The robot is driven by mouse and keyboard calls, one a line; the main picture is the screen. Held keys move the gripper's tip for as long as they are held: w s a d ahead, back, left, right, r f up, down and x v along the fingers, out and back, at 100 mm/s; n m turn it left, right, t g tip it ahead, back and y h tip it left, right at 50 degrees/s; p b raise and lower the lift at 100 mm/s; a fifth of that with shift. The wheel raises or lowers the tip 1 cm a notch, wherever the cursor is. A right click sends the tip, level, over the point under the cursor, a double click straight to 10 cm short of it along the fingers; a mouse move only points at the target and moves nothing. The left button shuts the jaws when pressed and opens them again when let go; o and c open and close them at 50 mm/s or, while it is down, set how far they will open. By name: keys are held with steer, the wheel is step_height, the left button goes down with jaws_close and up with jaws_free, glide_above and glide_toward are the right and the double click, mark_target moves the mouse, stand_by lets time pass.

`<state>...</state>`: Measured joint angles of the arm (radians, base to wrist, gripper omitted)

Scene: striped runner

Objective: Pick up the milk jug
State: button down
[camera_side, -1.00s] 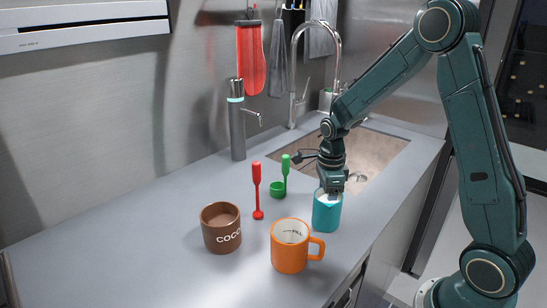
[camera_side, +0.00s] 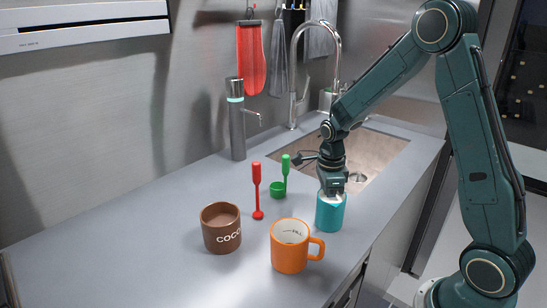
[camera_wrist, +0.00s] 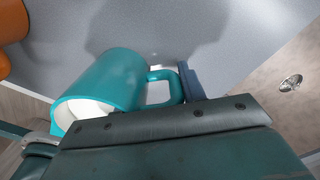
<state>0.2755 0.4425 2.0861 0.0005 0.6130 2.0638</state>
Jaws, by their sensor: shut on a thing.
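The milk jug is a teal cup-like jug (camera_side: 330,214) with white inside, near the counter's front edge in the side view. My gripper (camera_side: 332,192) is above it and shut on it. In the wrist view the teal jug (camera_wrist: 118,82) shows its handle pointing right, and a dark finger (camera_wrist: 191,82) lies at the handle. The other finger is hidden behind the gripper body. I cannot tell clearly whether the jug's base is off the counter.
An orange mug (camera_side: 289,246) stands just left of the jug, with a brown cocoa cup (camera_side: 220,228) farther left. The sink (camera_side: 372,152) lies beyond, with a tall faucet (camera_side: 296,80). The counter's left side is clear.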

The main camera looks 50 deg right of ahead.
steer(key=shift+r, duration=0.1)
step_height(320, 180, up, 20)
stand_by(0.9)
stand_by(0.6)
steer(key=w+a+f+n, duration=0.1)
steer(key=f+n, duration=0.3)
steer(key=n, duration=0.5)
steer(key=w+a+f+n, duration=0.1)
steer(key=w+f+n, duration=0.1)
steer(key=f+n, duration=0.3)
steer(key=w+a+f+n, duration=0.1)
steer(key=f+n, duration=0.4)
steer(key=n, duration=0.7)
steer(key=shift+w+a+f+n, duration=0.25)
steer(key=shift+w+n, duration=0.15)
steer(key=shift+w, duration=0.2)
steer(key=shift+r, duration=0.1)
